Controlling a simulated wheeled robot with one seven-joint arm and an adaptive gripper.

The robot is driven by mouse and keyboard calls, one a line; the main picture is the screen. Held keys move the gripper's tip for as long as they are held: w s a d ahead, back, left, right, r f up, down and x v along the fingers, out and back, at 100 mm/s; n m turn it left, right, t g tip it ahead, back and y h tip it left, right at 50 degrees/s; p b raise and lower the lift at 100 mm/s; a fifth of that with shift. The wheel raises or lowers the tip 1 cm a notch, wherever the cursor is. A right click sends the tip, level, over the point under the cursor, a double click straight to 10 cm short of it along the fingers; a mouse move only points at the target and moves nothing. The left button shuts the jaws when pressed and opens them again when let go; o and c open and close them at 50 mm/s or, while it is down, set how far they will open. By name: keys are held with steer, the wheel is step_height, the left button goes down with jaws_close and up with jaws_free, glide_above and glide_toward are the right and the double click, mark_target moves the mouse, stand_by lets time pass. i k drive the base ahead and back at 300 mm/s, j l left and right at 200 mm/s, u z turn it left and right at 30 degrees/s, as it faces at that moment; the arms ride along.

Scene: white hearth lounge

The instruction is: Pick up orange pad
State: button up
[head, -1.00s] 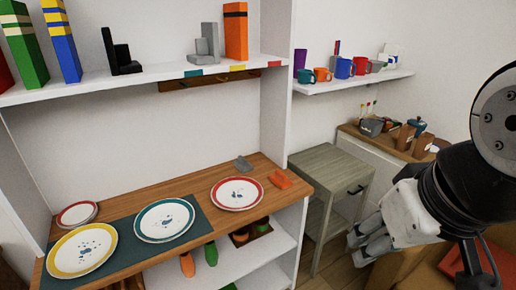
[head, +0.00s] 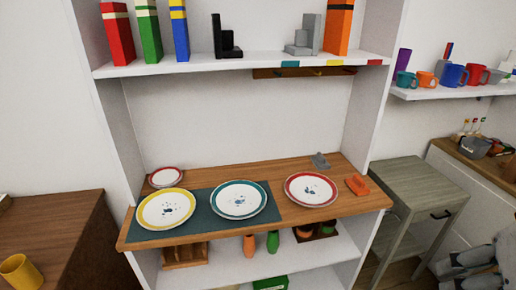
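A small orange object (head: 357,185), which looks like the orange pad, lies on the wooden counter (head: 335,207) near its right end. It is just right of the red-rimmed plate (head: 311,189) and apart from it. My gripper (head: 447,272) shows at the lower right corner, partly cut off by the frame edge. It is well to the right of and below the orange object in the picture, in front of the grey side table. Nothing is visible in its fingers, and their opening is not clear.
A grey block-like item (head: 320,161) sits behind the red-rimmed plate. Teal-rimmed (head: 239,200) and yellow-rimmed (head: 165,209) plates lie on a dark mat. A shelf (head: 250,62) overhangs the counter. A grey side table (head: 421,187) stands at right.

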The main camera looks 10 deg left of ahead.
mark_target(358, 186)
steer(key=i+l+u, duration=0.1)
steer(key=i, duration=0.3)
steer(key=i+l+u, duration=0.1)
steer(key=i+l, duration=0.2)
steer(key=i, duration=0.15)
steer(key=i+l, duration=0.3)
steer(key=i+j+u, duration=0.05)
steer(key=i, duration=0.05)
